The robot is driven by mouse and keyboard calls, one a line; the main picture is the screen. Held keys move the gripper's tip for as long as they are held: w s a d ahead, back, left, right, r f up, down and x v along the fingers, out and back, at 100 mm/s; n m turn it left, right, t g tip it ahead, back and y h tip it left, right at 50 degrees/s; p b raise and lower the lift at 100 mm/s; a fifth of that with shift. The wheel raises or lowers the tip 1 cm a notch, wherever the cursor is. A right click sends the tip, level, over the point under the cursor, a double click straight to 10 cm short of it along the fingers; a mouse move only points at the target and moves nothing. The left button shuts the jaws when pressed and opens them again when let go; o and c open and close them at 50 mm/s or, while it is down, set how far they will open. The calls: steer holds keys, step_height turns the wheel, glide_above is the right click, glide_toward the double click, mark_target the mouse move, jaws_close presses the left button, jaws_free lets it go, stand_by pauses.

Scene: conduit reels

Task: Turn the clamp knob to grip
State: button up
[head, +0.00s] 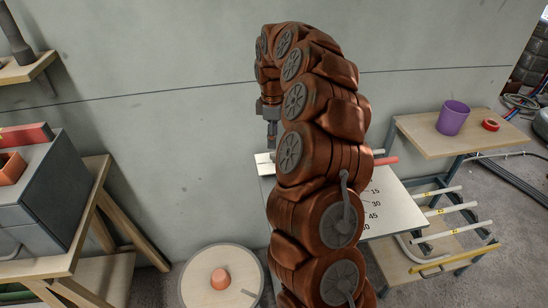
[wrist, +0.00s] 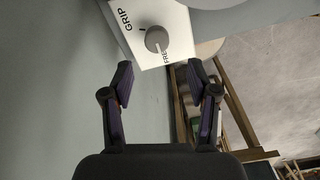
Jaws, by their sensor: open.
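The clamp knob (wrist: 157,39) is a round grey knob on a white panel (wrist: 178,21) at the top of the wrist view. The panel reads GRIP at the knob's upper left and FREE at its lower right. A pale line on the knob appears to point towards FREE. My gripper (wrist: 160,78) is open and empty, its two dark fingers apart just short of the knob, which lies beyond the gap between them. In the head view my gripper (head: 271,136) hangs down at the white table's left end; the knob cannot be made out there.
A white bending table (head: 400,213) with angle numbers stands behind my arm, with a red-ended rod (head: 386,161) on it. To the right are a shelf with a purple cup (head: 453,118) and red tape (head: 490,125), and racked tubes. A round reel (head: 238,262) and workbench are left.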

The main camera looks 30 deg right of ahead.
mark_target(274, 153)
steer(key=shift+w+d+f, duration=0.1)
steer(key=shift+d+f, duration=0.2)
steer(key=shift+f, duration=0.05)
step_height(274, 153, down, 8)
steer(key=shift+r+p, duration=0.25)
steer(key=shift+p, duration=0.2)
steer(key=shift+c, duration=0.2)
jaws_close()
